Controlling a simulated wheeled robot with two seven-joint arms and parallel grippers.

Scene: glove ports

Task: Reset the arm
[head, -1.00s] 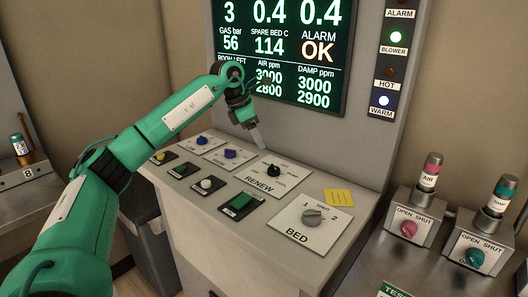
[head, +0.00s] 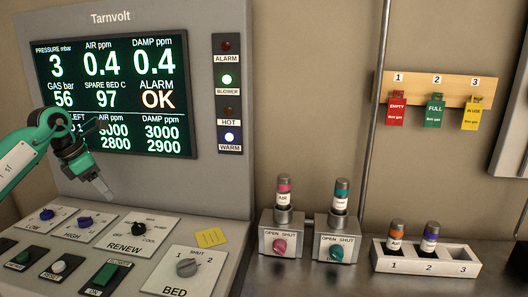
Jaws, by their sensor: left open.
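My left gripper (head: 105,191) is open and empty. It hangs tilted down in front of the display screen, above the sloped control panel (head: 214,238). It is apart from the black RENEW knob (head: 139,228), which is lower right of it. My left arm comes in from the left edge and hides the lower left of the screen (head: 118,85). The screen reads SPARE BED C 97 and ALARM OK. The grey BED knob (head: 187,267) is on the panel's right. My right gripper is not in view.
Two valve blocks, with a pink knob (head: 280,246) and a teal knob (head: 336,253), stand on the metal bench. A white rack (head: 455,269) holds two cartridges in slots 1 and 2; slot 3 is empty. Red, green and yellow tags hang on a wooden rail (head: 400,88).

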